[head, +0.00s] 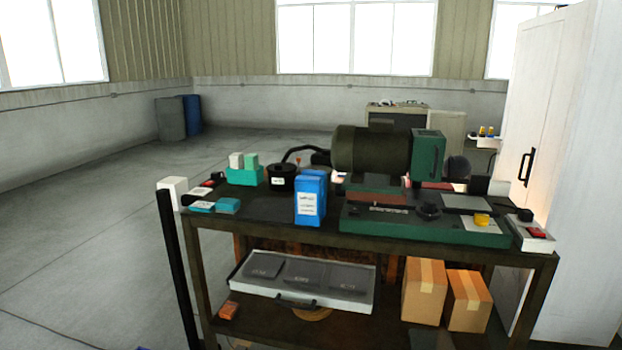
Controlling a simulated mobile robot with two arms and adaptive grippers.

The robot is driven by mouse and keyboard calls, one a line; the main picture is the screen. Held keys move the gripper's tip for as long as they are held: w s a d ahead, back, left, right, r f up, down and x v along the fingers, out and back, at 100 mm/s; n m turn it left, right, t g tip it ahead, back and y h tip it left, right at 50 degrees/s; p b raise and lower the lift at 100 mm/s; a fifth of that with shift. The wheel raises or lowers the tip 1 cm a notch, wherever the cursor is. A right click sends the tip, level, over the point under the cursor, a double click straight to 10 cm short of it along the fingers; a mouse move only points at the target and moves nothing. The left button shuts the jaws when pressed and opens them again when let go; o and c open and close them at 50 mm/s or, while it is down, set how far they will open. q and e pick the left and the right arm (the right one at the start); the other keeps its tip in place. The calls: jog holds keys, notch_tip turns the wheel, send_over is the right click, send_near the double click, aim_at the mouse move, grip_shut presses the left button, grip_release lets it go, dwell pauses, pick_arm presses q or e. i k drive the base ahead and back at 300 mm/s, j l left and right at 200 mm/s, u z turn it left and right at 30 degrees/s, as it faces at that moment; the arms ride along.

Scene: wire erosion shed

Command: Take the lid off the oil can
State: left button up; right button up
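A dark round pot (283,179) with a pale label stands on the workbench top, left of the machine. It has a dark lid (284,168) on top, with a small reddish knob or tip near its right side. This may be the oil can; I cannot tell for certain. A blue upright container (311,198) with a white label stands to its right, nearer the front edge. Neither of my grippers is in view.
The dark workbench (270,222) carries a green grinding machine (425,158) at right and teal boxes (243,175) at left. A black post (178,265) with a white top stands at the left end. Cartons (424,290) and a grey case (300,275) lie below. Floor at left is clear.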

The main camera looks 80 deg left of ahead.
aim_at(328, 170)
jog(key=u, duration=0.5)
jog(key=i+u, duration=0.1)
jog(key=u, duration=0.35)
jog(key=l+u, duration=0.1)
jog(key=u, duration=0.85)
jog(key=l+u, duration=0.1)
jog(key=u, duration=0.4)
jog(key=l+u, duration=0.1)
jog(key=u, duration=0.35)
jog(key=j+z, duration=0.45)
jog(key=j, duration=1.15)
jog(key=k, duration=0.05)
